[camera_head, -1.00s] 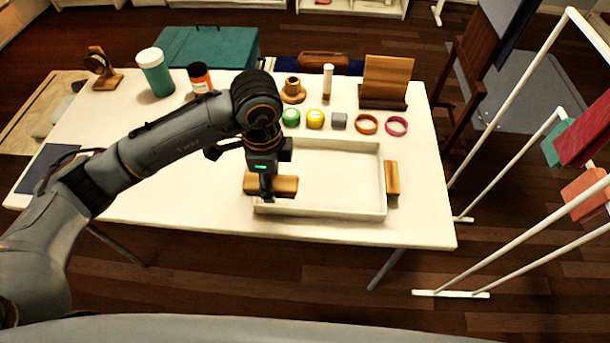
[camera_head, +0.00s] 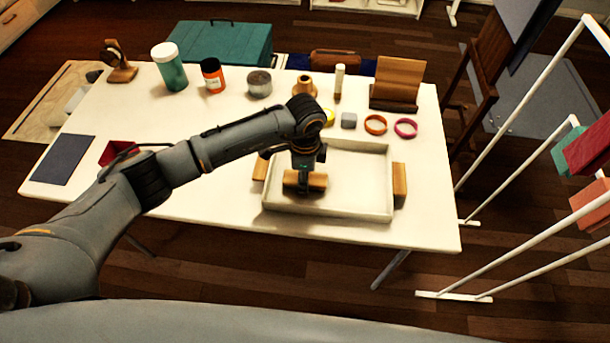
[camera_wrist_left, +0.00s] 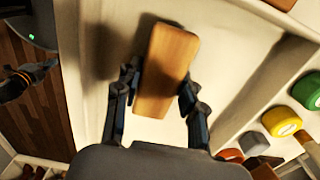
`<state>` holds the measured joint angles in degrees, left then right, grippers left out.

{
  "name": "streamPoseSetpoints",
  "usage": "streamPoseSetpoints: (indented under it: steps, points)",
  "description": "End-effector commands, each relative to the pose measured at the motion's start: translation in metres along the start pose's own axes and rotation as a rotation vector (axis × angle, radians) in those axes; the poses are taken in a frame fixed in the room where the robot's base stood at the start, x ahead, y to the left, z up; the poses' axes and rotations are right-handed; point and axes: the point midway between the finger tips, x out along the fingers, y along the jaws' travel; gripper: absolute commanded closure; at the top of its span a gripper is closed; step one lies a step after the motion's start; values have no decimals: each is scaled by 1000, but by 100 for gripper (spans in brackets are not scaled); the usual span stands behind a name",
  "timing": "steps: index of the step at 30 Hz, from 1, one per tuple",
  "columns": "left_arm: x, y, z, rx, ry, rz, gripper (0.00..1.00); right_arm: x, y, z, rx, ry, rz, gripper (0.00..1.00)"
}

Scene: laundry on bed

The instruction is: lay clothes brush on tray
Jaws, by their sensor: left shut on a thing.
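The clothes brush (camera_head: 315,181) is a wooden block held by my left gripper (camera_head: 304,186). It lies crosswise over the left part of the white tray (camera_head: 391,190) in the head view. In the left wrist view the brush (camera_wrist_left: 166,70) sits between the two fingers, over the tray's pale floor (camera_wrist_left: 232,55). A dark shadow falls beside it. I cannot tell whether its underside touches the tray floor. A dark part of my own body, perhaps my right gripper (camera_wrist_left: 28,78), shows at the left edge of the wrist view; its fingers are unclear.
Wooden pieces flank the tray at left (camera_head: 260,168) and right (camera_head: 399,184). The tray's right half is clear.

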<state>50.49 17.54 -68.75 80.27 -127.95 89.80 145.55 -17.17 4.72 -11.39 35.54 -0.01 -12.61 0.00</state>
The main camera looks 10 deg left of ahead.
Motion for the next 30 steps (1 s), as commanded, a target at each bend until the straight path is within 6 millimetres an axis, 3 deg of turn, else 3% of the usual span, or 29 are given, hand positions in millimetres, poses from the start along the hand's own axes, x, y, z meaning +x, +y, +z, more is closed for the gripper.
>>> streamPoseSetpoints:
  steps: [9, 10, 13, 23, 30]
  points:
    - [4, 0, 0, 0, 0, 0, 89, 3, 0, 0, 0, 0, 0, 100]
    - [4, 0, 0, 0, 0, 0, 58, 3, 0, 0, 0, 0, 0, 100]
    - [3, 0, 0, 0, 0, 0, 38, 2, 0, 0, 0, 0, 0, 100]
    - [0, 0, 0, 0, 0, -1, 37, 0, -3, 0, 0, 0, -3, 100]
    - [-31, -1, 0, 0, 1, -4, 37, 2, -4, 0, 0, 0, -5, 100]
